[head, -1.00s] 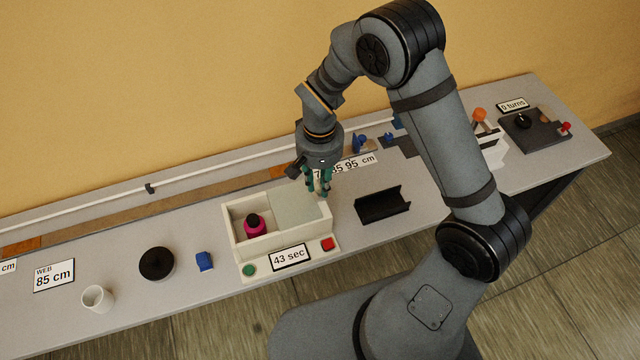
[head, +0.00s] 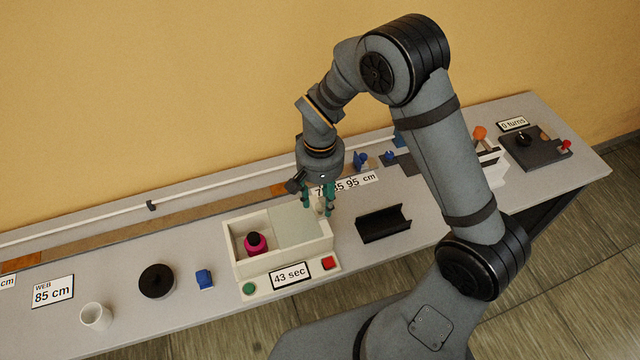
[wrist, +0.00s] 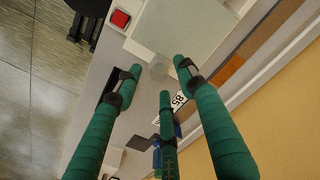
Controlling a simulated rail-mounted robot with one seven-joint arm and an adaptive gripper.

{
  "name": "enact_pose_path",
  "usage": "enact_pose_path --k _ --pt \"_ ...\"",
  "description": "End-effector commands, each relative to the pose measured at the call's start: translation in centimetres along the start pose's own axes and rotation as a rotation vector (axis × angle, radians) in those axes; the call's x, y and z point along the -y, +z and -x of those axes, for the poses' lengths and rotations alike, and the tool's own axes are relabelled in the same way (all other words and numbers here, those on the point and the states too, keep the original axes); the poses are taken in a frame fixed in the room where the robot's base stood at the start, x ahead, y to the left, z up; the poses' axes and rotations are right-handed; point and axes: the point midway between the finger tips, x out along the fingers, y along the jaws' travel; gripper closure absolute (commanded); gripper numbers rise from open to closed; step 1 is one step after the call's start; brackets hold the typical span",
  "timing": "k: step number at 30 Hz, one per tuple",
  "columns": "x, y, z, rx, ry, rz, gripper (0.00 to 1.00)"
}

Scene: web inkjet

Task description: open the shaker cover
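The shaker (head: 286,262) is a cream box with a green button, a red button and a "43 sec" display on its front. A pale, flat cover (head: 297,226) lies over its right part; the left compartment is uncovered and holds a pink bottle with a black cap (head: 255,244). My gripper (head: 318,208) points down at the cover's right end, its green fingers spread and empty. In the wrist view, the three fingertips (wrist: 159,78) surround a small pale, translucent knob (wrist: 158,66) beside the cover (wrist: 180,30). I cannot tell whether any finger touches it.
A black cradle (head: 383,223) stands close to the right of the shaker. A pale rail (head: 205,194) runs behind the shaker.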

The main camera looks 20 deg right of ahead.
Motion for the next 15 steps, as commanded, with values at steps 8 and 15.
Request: enact_pose_path --k 8,15 --pt "0.1 -0.1 6.0 -0.005 -0.004 0.0 0.6" --pt "0.1 0.0 9.7 -0.002 -0.001 0.0 0.6"
